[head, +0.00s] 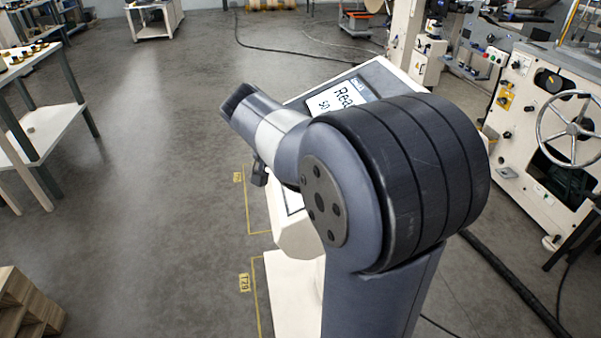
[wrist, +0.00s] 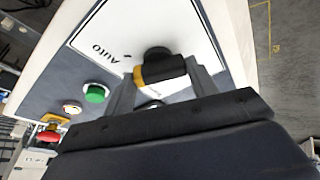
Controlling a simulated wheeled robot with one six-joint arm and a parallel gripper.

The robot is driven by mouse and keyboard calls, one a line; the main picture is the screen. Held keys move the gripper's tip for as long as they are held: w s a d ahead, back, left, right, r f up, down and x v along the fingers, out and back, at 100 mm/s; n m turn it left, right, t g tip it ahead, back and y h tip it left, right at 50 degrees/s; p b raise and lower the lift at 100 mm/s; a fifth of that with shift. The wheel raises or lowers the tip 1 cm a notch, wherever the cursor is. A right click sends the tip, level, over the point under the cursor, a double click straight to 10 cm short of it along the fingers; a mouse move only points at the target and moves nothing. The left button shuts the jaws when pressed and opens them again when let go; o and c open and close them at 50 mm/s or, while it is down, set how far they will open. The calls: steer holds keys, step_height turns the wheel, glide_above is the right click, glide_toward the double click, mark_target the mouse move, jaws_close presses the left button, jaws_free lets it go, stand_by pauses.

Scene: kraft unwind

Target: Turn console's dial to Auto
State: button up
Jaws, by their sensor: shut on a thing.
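Other markings near the dial are partly hidden by the fingers. The head view hides the dial behind my arm.
A machine with a handwheel (head: 578,130) stands at right. The floor (head: 165,180) left of the console is clear.

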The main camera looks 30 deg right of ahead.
steer(key=m+g+h+b, duration=0.1)
steer(key=m+b, duration=0.1)
steer(key=m, duration=0.2)
steer(key=shift+w+a+f+m, duration=0.1)
steer(key=shift+m, duration=0.3)
steer(key=shift+b, duration=0.3)
steer(key=o, duration=1)
steer(key=p+v, duration=0.1)
steer(key=v, duration=1)
steer(key=shift+f, duration=0.15)
steer(key=b+x, duration=0.1)
steer(key=x, duration=0.9)
steer(key=shift+d+f, duration=0.25)
steer(key=shift+d, duration=0.1)
